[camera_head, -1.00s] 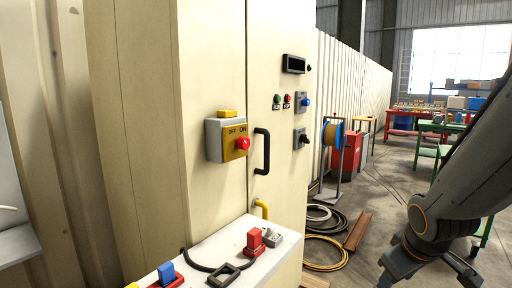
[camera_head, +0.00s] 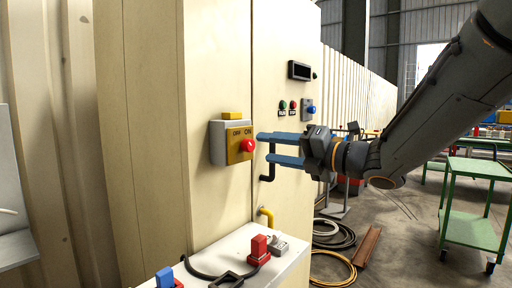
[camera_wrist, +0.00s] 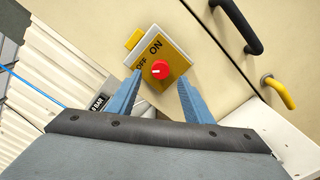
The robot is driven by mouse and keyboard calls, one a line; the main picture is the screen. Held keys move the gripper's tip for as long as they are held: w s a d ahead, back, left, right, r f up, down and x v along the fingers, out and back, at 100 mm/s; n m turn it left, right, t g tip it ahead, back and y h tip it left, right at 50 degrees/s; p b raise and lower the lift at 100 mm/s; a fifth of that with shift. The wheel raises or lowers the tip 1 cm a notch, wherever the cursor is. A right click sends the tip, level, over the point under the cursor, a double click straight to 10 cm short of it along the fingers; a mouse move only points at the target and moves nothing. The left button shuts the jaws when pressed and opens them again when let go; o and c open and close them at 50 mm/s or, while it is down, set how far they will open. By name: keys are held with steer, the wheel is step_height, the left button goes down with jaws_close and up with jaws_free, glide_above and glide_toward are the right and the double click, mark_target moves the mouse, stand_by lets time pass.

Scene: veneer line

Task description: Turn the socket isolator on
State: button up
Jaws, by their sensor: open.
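The socket isolator (camera_head: 222,142) is a grey box with a yellow front plate marked OFF and ON and a red rotary knob (camera_head: 248,145). It is mounted on the cream cabinet front. In the wrist view the isolator's yellow plate (camera_wrist: 178,62) and its red knob (camera_wrist: 160,70) lie ahead, between the fingertips. A pale mark on the knob shows, but its exact setting is hard to read. My gripper (camera_head: 262,137) has two blue fingers, apart and empty, reaching left toward the knob. It also shows in the wrist view (camera_wrist: 160,82). I cannot tell whether a finger touches the knob.
A black door handle (camera_head: 268,172) is just right of the isolator, partly behind my fingers. A yellow handle (camera_head: 266,215) is lower. A white bench (camera_head: 215,262) with red and blue parts stands below. A green trolley (camera_head: 470,205) and coiled cables (camera_head: 332,238) are at right.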

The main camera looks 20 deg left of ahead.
mark_target(252, 146)
steer(key=shift+p+x, duration=0.5)
steer(key=shift+x, duration=2.15)
steer(key=c, duration=1.1)
steer(key=shift+o, duration=0.2)
